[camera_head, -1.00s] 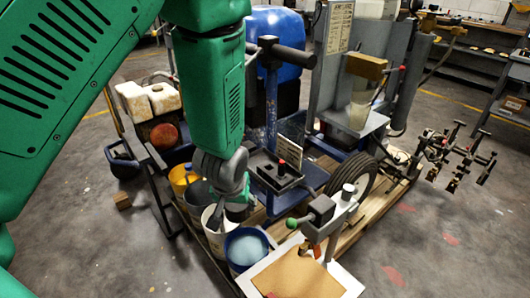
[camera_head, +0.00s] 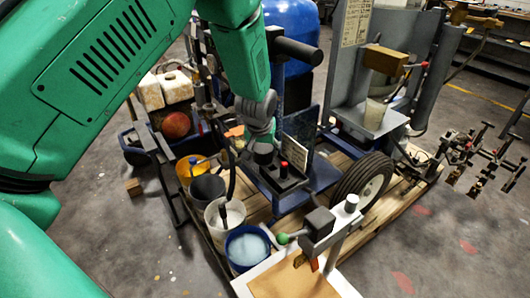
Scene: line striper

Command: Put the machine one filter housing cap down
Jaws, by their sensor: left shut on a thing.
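My left gripper (camera_head: 262,140) reaches down from the top left to the middle of the view. It is shut on a small dark round piece, which looks like the filter housing cap (camera_head: 264,153). The cap is over or beside the dark tray with a red knob (camera_head: 284,166) on the machine; I cannot tell whether it touches anything. The fingers are small and partly hidden by the wrist. My right gripper is not in view.
A black wheel (camera_head: 364,183) stands at right. A dark horizontal handle (camera_head: 298,51) is close to my arm.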

